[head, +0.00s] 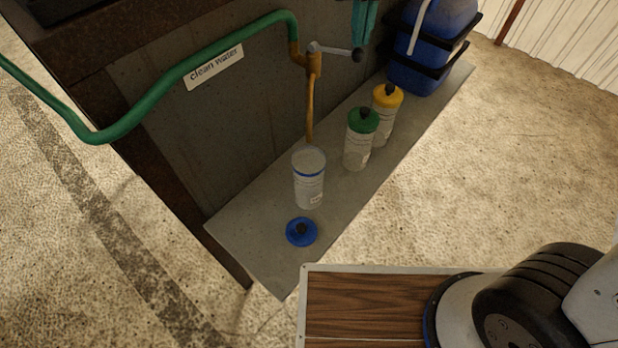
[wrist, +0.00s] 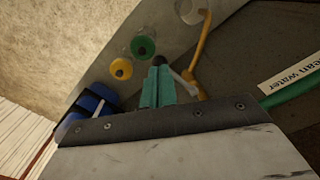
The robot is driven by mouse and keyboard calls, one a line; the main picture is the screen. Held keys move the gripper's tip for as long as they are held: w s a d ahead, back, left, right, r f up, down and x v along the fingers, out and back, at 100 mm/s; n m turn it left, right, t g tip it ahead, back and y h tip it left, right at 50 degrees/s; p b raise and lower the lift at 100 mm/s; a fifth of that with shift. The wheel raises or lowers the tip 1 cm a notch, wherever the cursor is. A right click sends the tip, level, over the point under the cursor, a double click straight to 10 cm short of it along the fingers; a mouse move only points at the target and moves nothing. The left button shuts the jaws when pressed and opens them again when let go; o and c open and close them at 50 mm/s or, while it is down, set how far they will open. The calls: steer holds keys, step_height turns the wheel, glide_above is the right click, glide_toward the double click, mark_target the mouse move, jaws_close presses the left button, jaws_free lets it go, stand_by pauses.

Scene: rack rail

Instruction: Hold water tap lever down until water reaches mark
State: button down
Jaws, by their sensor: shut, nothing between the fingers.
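The brass water tap (head: 313,66) has a grey lever (head: 332,49) sticking out to the right, with a dark knob at its end. The lever also shows in the wrist view (wrist: 184,84). My gripper (head: 361,44) is shut and empty, with its teal fingers right above the knob; in the wrist view the fingertips (wrist: 157,68) overlap the knob. I cannot tell whether they touch. An open clear bottle (head: 309,190) with a blue ring mark near its top stands upright under the spout. Its water level is hard to tell.
A blue lid (head: 301,231) lies on the grey shelf (head: 262,232) in front of the bottle. Bottles with green (head: 362,121) and yellow (head: 387,97) lids and a blue container (head: 428,50) stand to the right. A green hose (head: 190,66) runs to the tap.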

steer(key=shift+f, duration=1.9)
stand_by(6.1)
